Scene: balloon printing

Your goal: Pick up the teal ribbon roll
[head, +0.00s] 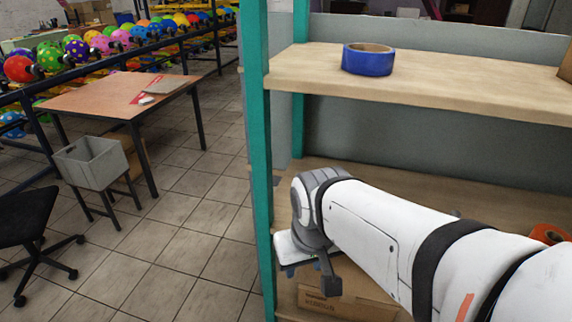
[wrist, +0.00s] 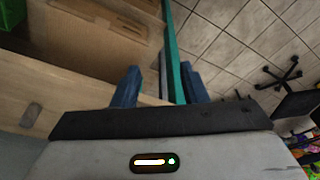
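A blue ribbon roll (head: 368,59) lies flat on the upper wooden shelf in the head view. It is the closest match to the teal roll; no roll of a clear teal colour shows. My gripper (head: 306,271) is well below that shelf, beside the teal shelf post, pointing downward. In the wrist view my gripper (wrist: 161,86) has its two blue fingers apart with nothing held between them. The blue roll is not in the wrist view.
The upper shelf (head: 430,90) and teal post (head: 261,150) stand close to my arm. An orange-red roll (head: 548,234) and a cardboard box (head: 345,303) are lower down. A table (head: 115,97), grey bin (head: 91,162) and black chair (head: 28,225) stand left. Tiled floor between is clear.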

